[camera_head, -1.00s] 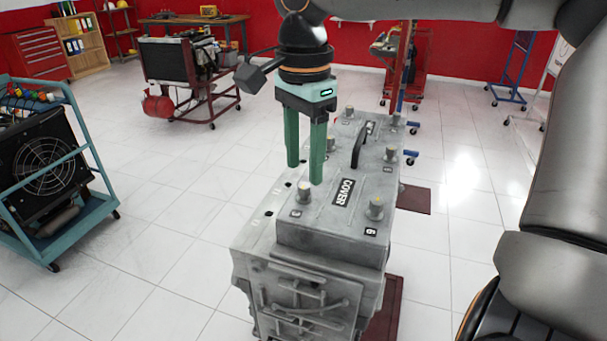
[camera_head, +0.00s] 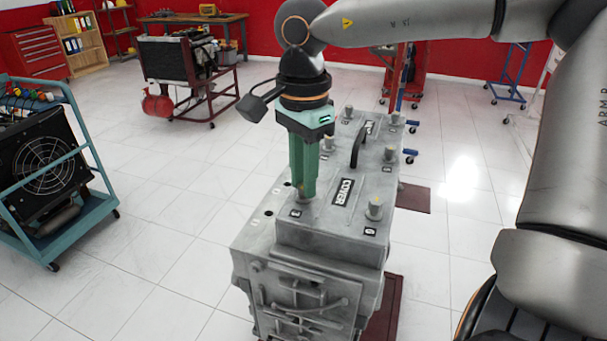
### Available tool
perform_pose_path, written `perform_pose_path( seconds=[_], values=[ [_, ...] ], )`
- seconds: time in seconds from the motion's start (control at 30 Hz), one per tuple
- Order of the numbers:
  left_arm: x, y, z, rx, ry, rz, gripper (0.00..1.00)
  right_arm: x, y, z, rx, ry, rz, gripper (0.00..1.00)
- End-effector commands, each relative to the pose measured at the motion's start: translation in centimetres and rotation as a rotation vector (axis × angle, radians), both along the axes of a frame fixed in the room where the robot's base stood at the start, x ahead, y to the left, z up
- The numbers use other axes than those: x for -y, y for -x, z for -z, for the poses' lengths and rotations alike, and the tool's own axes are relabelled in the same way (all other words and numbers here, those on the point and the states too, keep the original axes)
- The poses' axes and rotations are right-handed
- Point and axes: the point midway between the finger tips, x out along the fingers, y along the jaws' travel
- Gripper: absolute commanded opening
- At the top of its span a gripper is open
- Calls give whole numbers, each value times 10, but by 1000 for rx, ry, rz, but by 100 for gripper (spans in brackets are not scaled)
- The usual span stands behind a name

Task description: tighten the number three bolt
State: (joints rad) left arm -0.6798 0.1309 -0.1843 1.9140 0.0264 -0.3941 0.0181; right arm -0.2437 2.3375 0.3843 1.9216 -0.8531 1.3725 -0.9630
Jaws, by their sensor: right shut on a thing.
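The grey engine block (camera_head: 255,245) stands in the middle with a raised top marked COVER (camera_head: 318,220). My right gripper (camera_head: 304,192) points straight down at the cover's near left corner. Its green fingers are closed around the number three bolt (camera_head: 305,199), beside the small number label (camera_head: 296,213). The fingers hide most of that bolt. Another bolt (camera_head: 374,208) stands upright at the near right corner, and more bolts stand farther back along the cover. My left gripper is not in view.
A black handle (camera_head: 359,146) rises from the middle of the cover. A blue cart (camera_head: 95,215) with a fan unit stands at the left, and an engine on a red stand (camera_head: 222,103) is behind. The white floor around the block is mostly clear.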

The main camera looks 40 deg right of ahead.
Motion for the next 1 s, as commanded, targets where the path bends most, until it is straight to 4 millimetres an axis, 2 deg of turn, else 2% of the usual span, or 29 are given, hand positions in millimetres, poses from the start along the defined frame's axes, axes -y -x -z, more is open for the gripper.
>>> perform_pose_path(
  seconds=[0.07,0.63,1.0],
  values=[
    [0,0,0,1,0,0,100,0,0,0,1,0,0,0],
    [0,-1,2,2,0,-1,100,0,0,0,1,1,32,0],
    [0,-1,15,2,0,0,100,0,0,1,2,2,271,0]
  ],
)
